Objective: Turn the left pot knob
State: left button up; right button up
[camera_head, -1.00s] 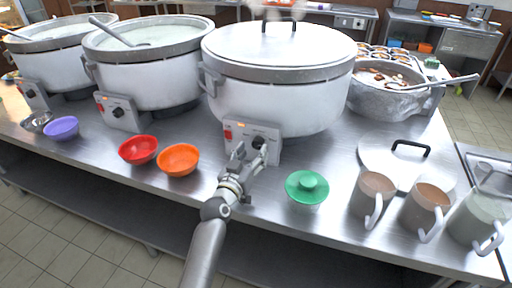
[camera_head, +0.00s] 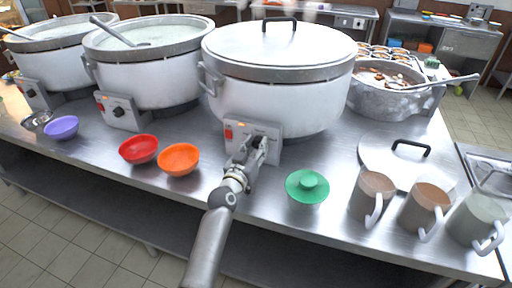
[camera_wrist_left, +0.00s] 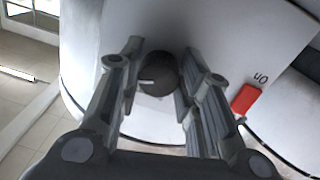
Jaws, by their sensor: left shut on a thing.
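The lidded white pot (camera_head: 275,95) has a grey control box (camera_head: 269,131) on its front with a red switch and a dark round knob. My left gripper (camera_head: 253,150) is at that box, its fingers shut on the knob and covering most of it in the head view. In the left wrist view the knob (camera_wrist_left: 160,76), with a pale pointer mark, sits between the fingers of the left gripper (camera_wrist_left: 161,68). The red switch (camera_wrist_left: 246,99) is to the right. Two more pots, the middle one (camera_head: 150,82) and the far left one (camera_head: 65,62), have knobs of their own. My right gripper is not in view.
Red (camera_head: 138,149) and orange (camera_head: 178,159) bowls stand left of my left arm. A flat lid (camera_head: 385,165) lies behind the mugs. The steel counter's front edge runs below my gripper.

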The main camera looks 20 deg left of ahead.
pick_arm(q)
jog(key=shift+n, duration=1.2)
jog(key=n+p, duration=0.1)
jog(key=n, duration=0.3)
jog(key=shift+d+n, duration=0.1)
jog(key=shift+n, duration=0.2)
jog(key=n, duration=0.3)
jog(key=shift+n, duration=0.3)
jog(key=shift+n+y, duration=0.3)
jog(key=shift+n, duration=1.5)
jog(key=o, duration=1)
jog(key=shift+r, duration=0.1)
jog(key=shift+s, duration=0.15)
